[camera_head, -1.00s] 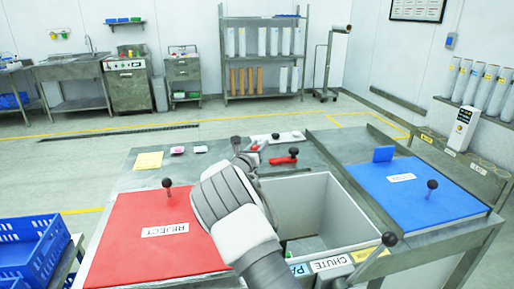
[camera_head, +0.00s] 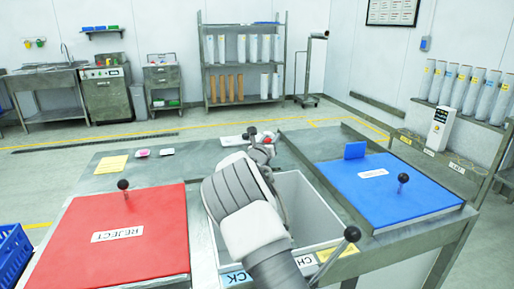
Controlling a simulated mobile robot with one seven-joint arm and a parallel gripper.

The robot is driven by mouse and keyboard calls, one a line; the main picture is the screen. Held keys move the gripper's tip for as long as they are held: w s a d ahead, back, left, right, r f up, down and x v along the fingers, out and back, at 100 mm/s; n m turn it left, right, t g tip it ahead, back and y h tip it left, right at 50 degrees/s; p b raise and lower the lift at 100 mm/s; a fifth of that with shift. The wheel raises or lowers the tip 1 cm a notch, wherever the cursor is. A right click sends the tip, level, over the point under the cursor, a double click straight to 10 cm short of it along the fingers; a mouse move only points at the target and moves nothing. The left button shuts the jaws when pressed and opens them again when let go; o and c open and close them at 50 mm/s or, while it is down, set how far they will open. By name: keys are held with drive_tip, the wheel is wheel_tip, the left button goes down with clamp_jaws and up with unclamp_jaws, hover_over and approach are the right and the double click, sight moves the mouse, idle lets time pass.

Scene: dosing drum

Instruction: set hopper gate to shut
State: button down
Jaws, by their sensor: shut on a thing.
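My gripper (camera_head: 262,150) is at the back edge of the open grey bin, mostly hidden behind my own wrist. I see no label that names the hopper gate. Just behind is a white plate (camera_head: 232,141) with a small red part and another black knob (camera_head: 252,131).
A red REJECT panel (camera_head: 120,255) with a black knob lies left of the bin (camera_head: 318,215), a blue panel (camera_head: 385,200) with a knob right of it. A metal lever with a black knob (camera_head: 352,233) rises at the bin's front right. Yellow and pink pieces lie back left.

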drive_tip(key=d, duration=0.2)
drive_tip(key=d+b, duration=0.1)
drive_tip(key=shift+w+d, duration=0.3)
drive_tip(key=shift+d, duration=0.05)
drive_tip(key=shift+c, duration=2.4)
unclamp_jaws()
drive_tip(key=shift+d, duration=0.15)
drive_tip(key=p+v, duration=0.1)
drive_tip(key=v, duration=1.6)
drive_tip(key=shift+s+f, duration=0.1)
drive_tip(key=shift+s, duration=0.1)
